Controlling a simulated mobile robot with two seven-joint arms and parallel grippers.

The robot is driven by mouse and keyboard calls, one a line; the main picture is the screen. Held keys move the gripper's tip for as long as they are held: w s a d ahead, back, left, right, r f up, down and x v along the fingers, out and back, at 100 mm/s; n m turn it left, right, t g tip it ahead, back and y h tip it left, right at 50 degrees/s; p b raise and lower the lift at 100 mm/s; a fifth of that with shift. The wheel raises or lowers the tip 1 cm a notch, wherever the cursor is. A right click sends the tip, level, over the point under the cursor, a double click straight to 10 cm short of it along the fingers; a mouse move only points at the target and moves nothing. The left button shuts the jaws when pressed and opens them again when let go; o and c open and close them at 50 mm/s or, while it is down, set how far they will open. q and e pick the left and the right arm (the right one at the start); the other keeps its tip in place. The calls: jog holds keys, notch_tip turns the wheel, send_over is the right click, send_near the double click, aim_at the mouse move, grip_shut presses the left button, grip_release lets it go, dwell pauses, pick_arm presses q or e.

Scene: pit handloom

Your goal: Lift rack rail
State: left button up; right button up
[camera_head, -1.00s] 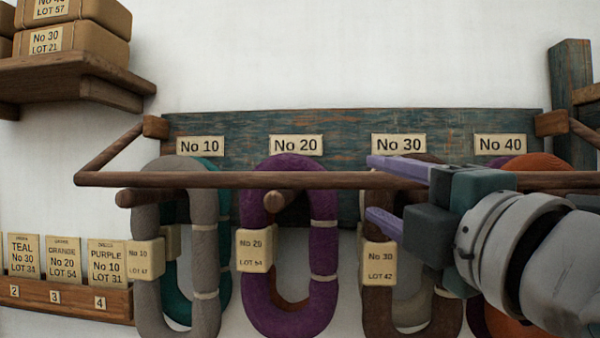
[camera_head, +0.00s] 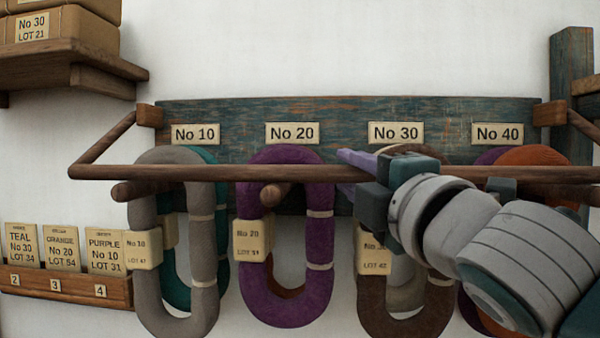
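The rack rail (camera_head: 230,173) is a long brown wooden bar running across the front of the rack, in front of the hanging yarn. My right gripper (camera_head: 343,171) is at the rail, below the No 30 plate. One purple finger is above the rail and the other below it, with the rail between them. The fingers look apart, and some gap seems to show around the rail. The palm hides part of the rail to the right. My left gripper is not in view.
Yarn hanks hang behind the rail: grey (camera_head: 205,265), purple (camera_head: 320,240), brown (camera_head: 385,320) and orange (camera_head: 535,158). The rack board (camera_head: 250,110) carries number plates. A box shelf (camera_head: 40,68) is at upper left, a card ledge (camera_head: 60,286) below it.

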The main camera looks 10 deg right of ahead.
grip_shut()
dwell(1.0)
